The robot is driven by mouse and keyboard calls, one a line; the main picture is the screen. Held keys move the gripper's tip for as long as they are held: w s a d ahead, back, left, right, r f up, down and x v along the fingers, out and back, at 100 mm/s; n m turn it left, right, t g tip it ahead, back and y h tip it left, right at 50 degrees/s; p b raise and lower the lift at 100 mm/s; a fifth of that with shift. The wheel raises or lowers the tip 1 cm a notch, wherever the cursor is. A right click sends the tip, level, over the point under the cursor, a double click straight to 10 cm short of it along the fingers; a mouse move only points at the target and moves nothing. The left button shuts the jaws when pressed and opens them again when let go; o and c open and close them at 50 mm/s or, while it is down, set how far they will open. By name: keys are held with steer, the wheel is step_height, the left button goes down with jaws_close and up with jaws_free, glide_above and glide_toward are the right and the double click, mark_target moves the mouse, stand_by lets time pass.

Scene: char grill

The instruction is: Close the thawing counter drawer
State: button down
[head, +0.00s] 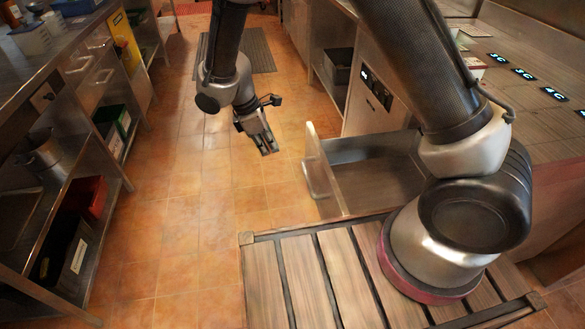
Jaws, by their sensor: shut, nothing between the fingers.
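The thawing counter drawer (368,172) is pulled out from the counter on the right in the head view. Its pale front panel (317,160) faces left, with a handle at the lower left side. My gripper (267,147) is shut and empty, pointing down over the floor to the left of the front panel. It is apart from the panel with a small gap. The drawer's interior looks empty, and its right end is partly hidden by my arm.
The counter (372,95) with lit displays runs along the right. Metal shelving (110,190) with bins stands on the left. Tiled floor (190,220) is clear between them. A dark mat (250,50) lies further back.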

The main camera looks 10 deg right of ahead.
steer(key=d+f, duration=0.7)
steer(key=f, duration=0.3)
steer(key=shift+f, duration=0.25)
steer(key=shift+d, duration=0.1)
